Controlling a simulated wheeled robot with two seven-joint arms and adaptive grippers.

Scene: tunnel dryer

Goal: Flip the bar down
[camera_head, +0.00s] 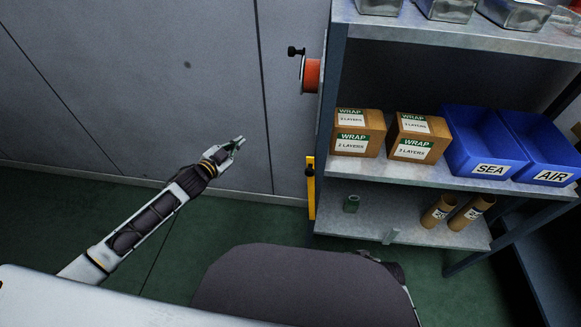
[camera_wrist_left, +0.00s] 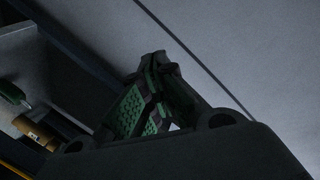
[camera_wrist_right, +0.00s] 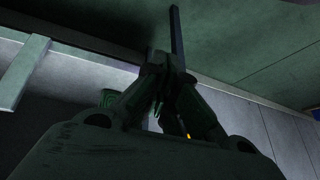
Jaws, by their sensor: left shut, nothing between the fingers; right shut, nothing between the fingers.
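A yellow upright bar (camera_head: 311,188) with a black knob near its top is on the left end of the shelf rack, beside the lower shelf. It is the likeliest bar, though I cannot tell for certain. My left gripper (camera_head: 238,143) is shut and empty, left of the rack and apart from it, in front of the grey wall. Its closed fingers also show in the left wrist view (camera_wrist_left: 155,75). My right gripper (camera_wrist_right: 165,70) is shut and empty in the right wrist view; in the head view it is mostly hidden behind my own dark body part.
The rack's middle shelf (camera_head: 450,178) holds wrap boxes (camera_head: 358,133) and blue bins (camera_head: 484,145). An orange spool (camera_head: 311,75) sticks out on the rack's left side. Green floor lies open at left.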

